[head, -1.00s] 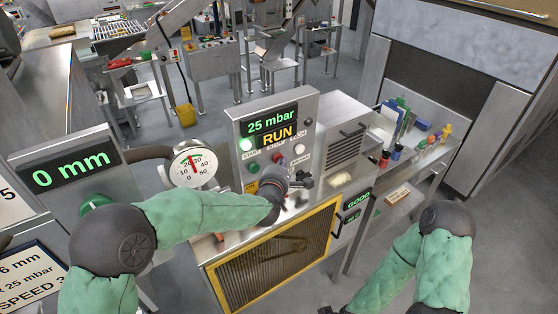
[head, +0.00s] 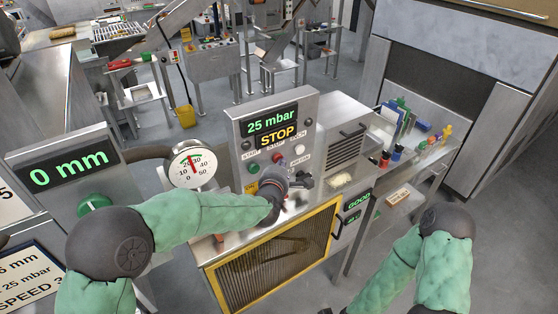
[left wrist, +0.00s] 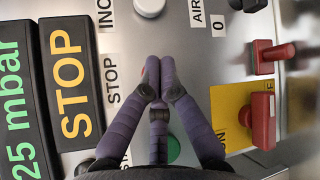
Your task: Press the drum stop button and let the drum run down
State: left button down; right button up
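The control panel (head: 262,128) shows 25 mbar and STOP on its display (head: 277,133). The red stop button (head: 278,158) sits below the display, just beyond my left gripper (head: 275,174). In the left wrist view my left gripper (left wrist: 157,66) has its fingers together at the STOP label, with a sliver of the red button (left wrist: 144,71) at the tips. Whether they touch is hidden. The green start button (left wrist: 173,148) shows between the fingers. The drum is behind the mesh guard (head: 270,270) and its motion cannot be told. Only a dark bit of my right gripper (head: 326,311) shows.
A dial gauge (head: 192,165) stands left of the panel, beside a 0 mm display (head: 68,170). Red levers (left wrist: 264,120) stand near the gripper in the wrist view. A shelf with bottles and books (head: 400,125) is on the right. The floor at right is clear.

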pick_arm(q)
jog(key=shift+s+d, duration=0.35)
jog(key=shift+s, duration=0.2)
jog(key=s+d, duration=0.1)
jog(key=s, duration=0.1)
jog(key=s+d, duration=0.2)
jog(key=shift+b, duration=0.3)
dwell(0.8)
